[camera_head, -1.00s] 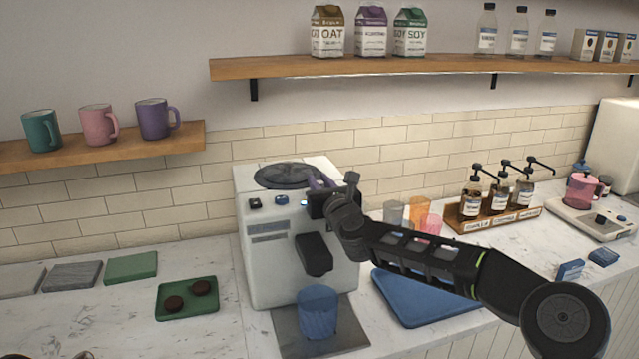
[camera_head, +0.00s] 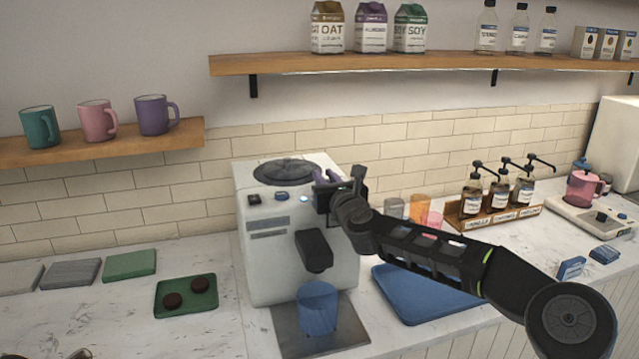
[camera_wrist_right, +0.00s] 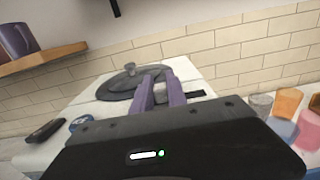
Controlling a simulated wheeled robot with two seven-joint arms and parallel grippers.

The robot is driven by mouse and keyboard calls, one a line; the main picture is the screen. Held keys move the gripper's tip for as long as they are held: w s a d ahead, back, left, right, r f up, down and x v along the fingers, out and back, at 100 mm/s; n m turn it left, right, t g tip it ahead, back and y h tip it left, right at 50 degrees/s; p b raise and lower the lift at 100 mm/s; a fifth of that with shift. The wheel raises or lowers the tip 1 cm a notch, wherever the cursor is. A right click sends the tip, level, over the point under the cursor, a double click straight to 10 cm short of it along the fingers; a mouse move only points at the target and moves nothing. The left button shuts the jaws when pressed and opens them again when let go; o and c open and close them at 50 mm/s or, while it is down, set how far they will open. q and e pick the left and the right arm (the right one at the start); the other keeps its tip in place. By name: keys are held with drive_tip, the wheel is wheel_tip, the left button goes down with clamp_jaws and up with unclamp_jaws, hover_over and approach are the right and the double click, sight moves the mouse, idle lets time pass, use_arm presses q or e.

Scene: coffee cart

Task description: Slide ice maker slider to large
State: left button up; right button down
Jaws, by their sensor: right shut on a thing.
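The white ice maker (camera_head: 262,270) stands in the middle of the counter. Its round dark lid (camera_head: 284,172) is on top, and it also shows in the wrist view (camera_wrist_right: 125,84). My right gripper (camera_head: 322,176) is at the machine's upper right edge. In the wrist view its purple fingers (camera_wrist_right: 160,84) are close together, beside a dark slot (camera_wrist_right: 196,95) in the machine's top. My left gripper does not show clearly.
A blue cup (camera_head: 318,312) stands on the grey plate (camera_head: 350,335) below the spout. A blue tray (camera_head: 430,300) and several clear cups are to the right. A green tray (camera_head: 165,308) with two dark round pieces lies left. A wooden shelf (camera_head: 400,66) runs above.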

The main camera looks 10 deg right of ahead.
sight(343, 177)
drive_tip(key=d+b, duration=0.1)
drive_tip(key=d, duration=0.1)
drive_tip(key=d+b, duration=0.1)
drive_tip(key=d, duration=0.1)
drive_tip(key=shift+w+d+f+b, duration=0.15)
drive_tip(key=shift+d+f+b, duration=0.05)
drive_tip(key=shift+b, duration=0.15)
drive_tip(key=shift+d+r, duration=0.1)
drive_tip(key=shift+r, duration=0.1)
drive_tip(key=c, duration=1.3)
unclamp_jaws()
drive_tip(key=shift+d, duration=0.1)
drive_tip(key=shift+s+f+b, duration=0.1)
drive_tip(key=shift+s+b, duration=0.2)
drive_tip(key=shift+s, duration=0.15)
drive_tip(key=s+b, duration=0.1)
drive_tip(key=s, duration=0.1)
drive_tip(key=s+b, duration=0.1)
drive_tip(key=s, duration=0.1)
drive_tip(key=s+b, duration=0.1)
drive_tip(key=s, duration=0.1)
drive_tip(key=shift+d+b, duration=0.3)
drive_tip(key=shift+b, duration=0.1)
drive_tip(key=shift+s+a, duration=0.1)
drive_tip(key=shift+s, duration=0.35)
